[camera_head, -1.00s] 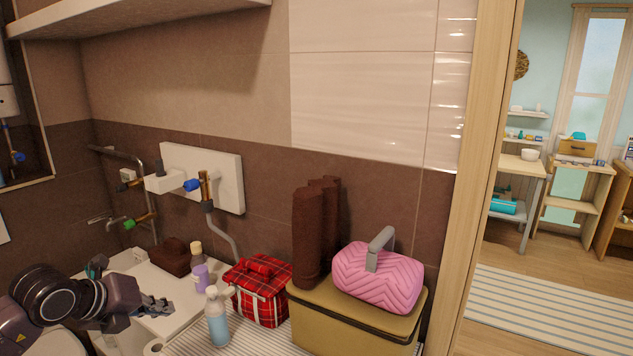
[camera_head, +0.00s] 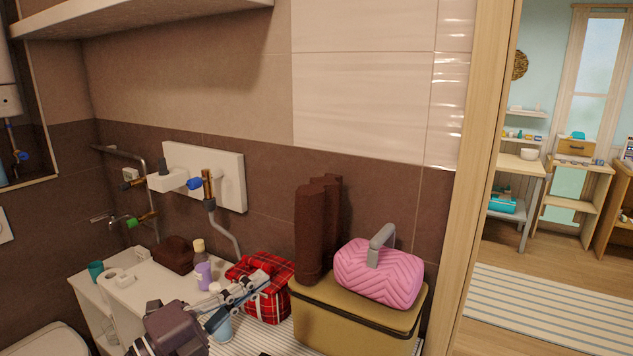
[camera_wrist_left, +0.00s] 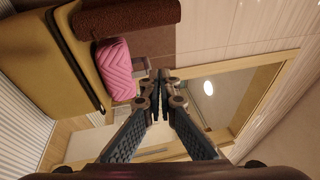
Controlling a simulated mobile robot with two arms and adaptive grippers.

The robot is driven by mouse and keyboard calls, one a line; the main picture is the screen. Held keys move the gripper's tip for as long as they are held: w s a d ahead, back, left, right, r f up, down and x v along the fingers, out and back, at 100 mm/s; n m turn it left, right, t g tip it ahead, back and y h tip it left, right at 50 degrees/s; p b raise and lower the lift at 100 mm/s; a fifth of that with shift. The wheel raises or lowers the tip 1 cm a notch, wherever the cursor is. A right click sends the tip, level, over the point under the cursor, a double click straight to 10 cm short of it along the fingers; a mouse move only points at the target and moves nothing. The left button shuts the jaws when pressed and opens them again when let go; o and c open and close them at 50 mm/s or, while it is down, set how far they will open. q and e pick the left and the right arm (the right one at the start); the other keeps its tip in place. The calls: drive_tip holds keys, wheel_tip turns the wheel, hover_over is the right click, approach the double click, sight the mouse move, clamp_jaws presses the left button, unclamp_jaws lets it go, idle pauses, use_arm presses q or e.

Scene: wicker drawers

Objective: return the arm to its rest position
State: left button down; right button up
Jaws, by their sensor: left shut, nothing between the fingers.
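My left gripper (camera_head: 250,287) is in the lower middle of the head view, its arm coming in from the bottom left. Its fingers point up and to the right, in front of the red plaid bag (camera_head: 272,307) and a blue spray bottle (camera_head: 219,326), partly covering both. In the left wrist view the two fingertips of the left gripper (camera_wrist_left: 158,78) come together, with nothing held between them. My right gripper is not in view.
A tan box (camera_head: 345,325) holds a pink bag (camera_head: 380,272) and dark brown rolled towels (camera_head: 317,230), right of the gripper. A white shelf unit (camera_head: 132,295) with small items stands left. The tiled wall (camera_head: 250,90) rises behind. A doorway opens right.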

use_arm(q)
drive_tip(key=a+n+t+y, duration=0.8)
drive_tip(key=n+y, duration=0.1)
drive_tip(key=n, duration=0.5)
drive_tip(key=s+a+f+n+g+y, duration=0.4)
drive_tip(key=a+f+n, duration=0.1)
drive_tip(key=f, duration=0.5)
drive_tip(key=s+a+f+n+g+y, duration=0.35)
drive_tip(key=f+n+y, duration=0.2)
drive_tip(key=f, duration=0.35)
drive_tip(key=s+d+f+n+g+h, duration=0.1)
drive_tip(key=s+d+f+g, duration=0.1)
drive_tip(key=s+f+g, duration=0.35)
drive_tip(key=s+d+f+g+h, duration=0.25)
drive_tip(key=s+f, duration=0.35)
drive_tip(key=s, duration=0.4)
drive_tip(key=s+d+f+n+g+h, duration=0.1)
drive_tip(key=s+d+f+g, duration=0.2)
drive_tip(key=s+f, duration=0.3)
wheel_tip(320, 180, down, 25)
drive_tip(key=s+g, duration=0.1)
drive_tip(key=s, duration=0.1)
drive_tip(key=s+a+f+b, duration=0.1)
drive_tip(key=s+a+f, duration=0.1)
drive_tip(key=s+f, duration=0.7)
drive_tip(key=s+a+f+g, duration=0.1)
drive_tip(key=s+f, duration=0.7)
drive_tip(key=s, duration=0.1)
drive_tip(key=shift+a+f+m+b, duration=0.35)
drive_tip(key=shift+m, duration=0.1)
